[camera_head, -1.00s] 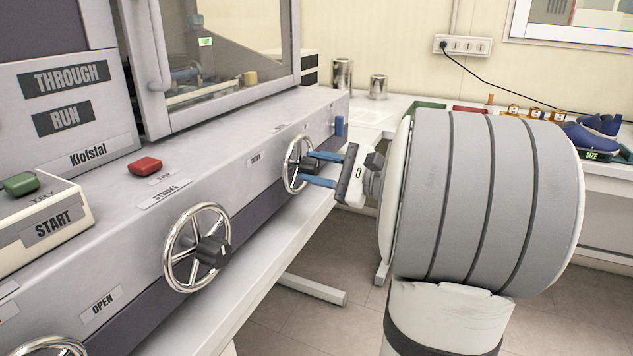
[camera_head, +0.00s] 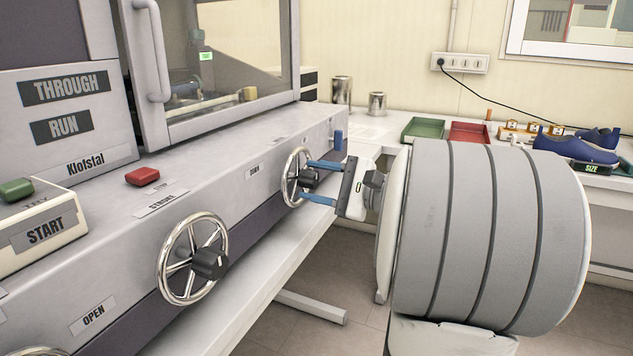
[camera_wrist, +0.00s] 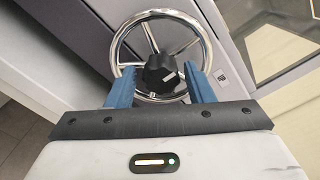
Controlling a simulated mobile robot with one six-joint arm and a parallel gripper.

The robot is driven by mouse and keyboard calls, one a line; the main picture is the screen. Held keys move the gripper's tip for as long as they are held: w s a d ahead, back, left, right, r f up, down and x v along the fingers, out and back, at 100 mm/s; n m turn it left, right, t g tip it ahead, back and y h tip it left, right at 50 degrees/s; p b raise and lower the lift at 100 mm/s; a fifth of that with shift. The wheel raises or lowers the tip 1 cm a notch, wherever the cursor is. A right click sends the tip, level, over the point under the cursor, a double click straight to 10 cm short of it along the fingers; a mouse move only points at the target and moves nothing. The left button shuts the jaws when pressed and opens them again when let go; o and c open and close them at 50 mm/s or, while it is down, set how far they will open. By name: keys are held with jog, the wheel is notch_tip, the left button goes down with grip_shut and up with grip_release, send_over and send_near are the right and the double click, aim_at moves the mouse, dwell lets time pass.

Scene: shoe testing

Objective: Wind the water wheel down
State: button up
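A chrome spoked handwheel (camera_head: 290,191) with a black knob at its hub (camera_head: 309,181) sits on the machine's front, at the far end. The label (camera_head: 254,169) beside it is too small to read. My gripper (camera_head: 307,180) is at this wheel with its blue fingers pointing at the hub. In the wrist view, the wheel (camera_wrist: 122,46) fills the upper middle, and the knob (camera_wrist: 159,72) with a white pointer mark lies between my open fingers (camera_wrist: 162,76). Gaps show on both sides of the knob. The fingers hide parts of the lower rim.
A second handwheel (camera_head: 166,270) is nearer on the same panel, below the STROKE label, and part of a third shows at the lower left. A red button (camera_head: 142,176) and a green button (camera_head: 15,190) are on top. Green (camera_head: 424,129) and red (camera_head: 470,132) trays are behind.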

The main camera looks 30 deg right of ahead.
jog(key=shift+o, duration=0.6)
jog(key=v, duration=0.7)
jog(key=shift+s+d+p, duration=0.25)
jog(key=shift+s+p, duration=0.1)
jog(key=shift+p, duration=0.1)
